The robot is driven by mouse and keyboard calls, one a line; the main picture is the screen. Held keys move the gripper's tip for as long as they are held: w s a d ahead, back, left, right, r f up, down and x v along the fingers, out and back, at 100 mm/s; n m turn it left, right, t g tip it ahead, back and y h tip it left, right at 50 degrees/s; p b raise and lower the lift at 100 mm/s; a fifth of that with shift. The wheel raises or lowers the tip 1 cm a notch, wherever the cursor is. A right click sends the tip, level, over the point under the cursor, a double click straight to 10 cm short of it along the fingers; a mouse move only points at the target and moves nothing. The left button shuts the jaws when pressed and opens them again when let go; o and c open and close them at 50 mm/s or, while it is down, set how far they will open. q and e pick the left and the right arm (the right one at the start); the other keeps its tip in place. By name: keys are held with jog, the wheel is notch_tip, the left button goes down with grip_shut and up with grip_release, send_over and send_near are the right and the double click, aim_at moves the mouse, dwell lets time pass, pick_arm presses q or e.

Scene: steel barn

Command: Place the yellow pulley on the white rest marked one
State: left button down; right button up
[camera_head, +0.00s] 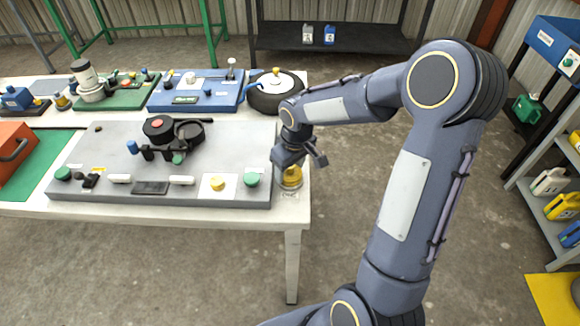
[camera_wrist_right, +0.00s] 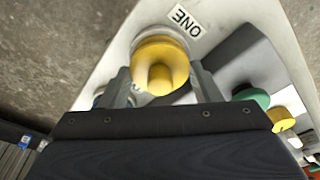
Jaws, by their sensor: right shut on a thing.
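The yellow pulley (camera_head: 290,177) is at the right front corner of the table, below my right gripper (camera_head: 298,160). In the right wrist view the pulley (camera_wrist_right: 159,64) sits between the two fingers, and the right gripper is shut on it. The white rest (camera_head: 290,194) is under the pulley, with a label reading ONE beside it. In the wrist view a pale round rim of the rest (camera_wrist_right: 172,32) shows around the pulley's far side. I cannot tell whether the pulley touches the rest. My left gripper is not in view.
A grey panel (camera_head: 110,186) with green knobs, a yellow knob (camera_head: 217,184) and a black assembly fills the table's front. A black round pot (camera_head: 272,97) and a blue board (camera_head: 196,95) stand behind. Open floor lies right of the table.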

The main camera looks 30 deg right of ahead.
aim_at(294, 176)
jog(key=shift+f, duration=0.15)
jog(key=o, duration=0.8)
notch_tip(294, 176, up, 12)
jog(key=s, duration=0.2)
jog(key=s+a+m+t+y, duration=0.1)
jog(key=s+a, duration=0.1)
jog(key=s, duration=0.4)
jog(key=s+a+m+t+y, duration=0.1)
jog(key=s+a+m, duration=0.1)
jog(key=s, duration=0.5)
jog(key=s+a+m+t+y, duration=0.1)
jog(key=s+a, duration=0.2)
jog(key=s, duration=0.4)
jog(key=shift+s+a+t+p, duration=0.1)
jog(key=shift+a+t+p, duration=0.05)
jog(key=shift+t+p, duration=0.2)
